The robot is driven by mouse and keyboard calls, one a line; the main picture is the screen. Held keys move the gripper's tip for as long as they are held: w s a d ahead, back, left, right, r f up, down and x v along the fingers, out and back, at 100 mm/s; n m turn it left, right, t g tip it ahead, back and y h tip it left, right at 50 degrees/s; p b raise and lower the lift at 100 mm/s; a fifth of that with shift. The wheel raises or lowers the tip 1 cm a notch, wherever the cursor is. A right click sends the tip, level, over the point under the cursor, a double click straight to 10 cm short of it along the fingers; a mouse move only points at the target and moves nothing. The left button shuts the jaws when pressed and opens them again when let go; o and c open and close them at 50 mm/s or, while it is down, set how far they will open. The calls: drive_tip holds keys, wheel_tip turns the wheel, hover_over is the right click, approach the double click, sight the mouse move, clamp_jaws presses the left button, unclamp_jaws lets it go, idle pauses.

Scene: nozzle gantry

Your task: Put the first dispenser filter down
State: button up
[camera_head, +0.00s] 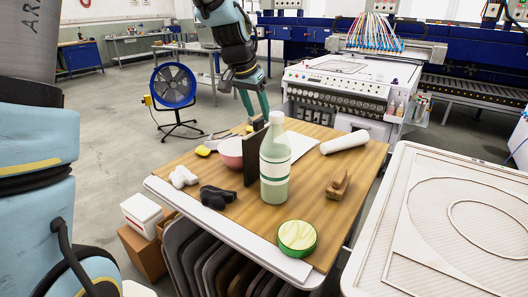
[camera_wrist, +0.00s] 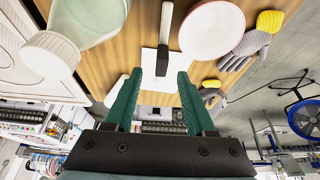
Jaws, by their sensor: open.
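My gripper (camera_head: 256,110) is above the far edge of the wooden table. In the wrist view its two green fingers (camera_wrist: 160,80) are spread apart. A dark upright panel (camera_head: 252,158) stands on the table just below the gripper, partly behind a pale green bottle (camera_head: 275,165). In the wrist view a narrow white and dark strip (camera_wrist: 164,45) reaches to between the fingertips; I cannot tell whether it is that panel seen from above or touches the fingers. A white roll (camera_head: 345,141) lies at the back right. I cannot tell which thing is the dispenser filter.
A pink bowl (camera_head: 231,153) is left of the panel, beside gloves with yellow parts (camera_wrist: 250,42). A wooden brush (camera_head: 338,185), a green-rimmed tin (camera_head: 297,238) and a black object (camera_head: 217,196) are nearer the front. The table front (camera_head: 255,215) is partly clear.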

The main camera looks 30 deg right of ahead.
sight(261, 128)
drive_tip(key=shift+a+p+x, duration=0.15)
drive_tip(key=shift+p+x, duration=0.6)
drive_tip(key=shift+x, duration=0.95)
drive_tip(key=shift+a+p+x, duration=0.15)
drive_tip(key=shift+p+x, duration=0.55)
drive_tip(key=shift+x, duration=1)
drive_tip(key=shift+s+f, duration=0.15)
drive_tip(key=shift+c, duration=0.2)
clamp_jaws()
